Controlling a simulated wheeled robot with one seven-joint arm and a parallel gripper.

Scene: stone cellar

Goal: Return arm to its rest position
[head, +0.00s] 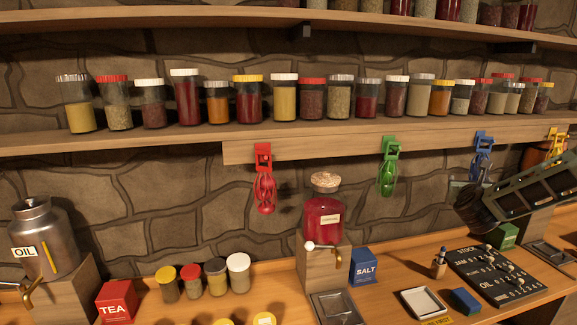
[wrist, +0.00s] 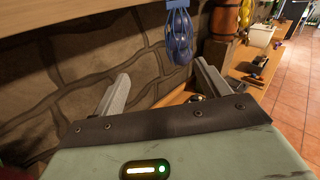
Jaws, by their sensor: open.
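My arm (head: 535,192) reaches in from the right edge of the head view, tilted, in front of the wall and above the right part of the counter. In the wrist view my gripper (wrist: 161,70) shows two grey fingers set wide apart. It is open, with nothing between the fingers. The fingers point toward the stone wall. In the head view the fingertips cannot be made out clearly.
The counter (head: 395,270) holds a red jar dispenser (head: 322,218), a salt box (head: 363,266), a white tray (head: 425,303) and a dark stock board (head: 495,276). An oil can (head: 42,240) stands left.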

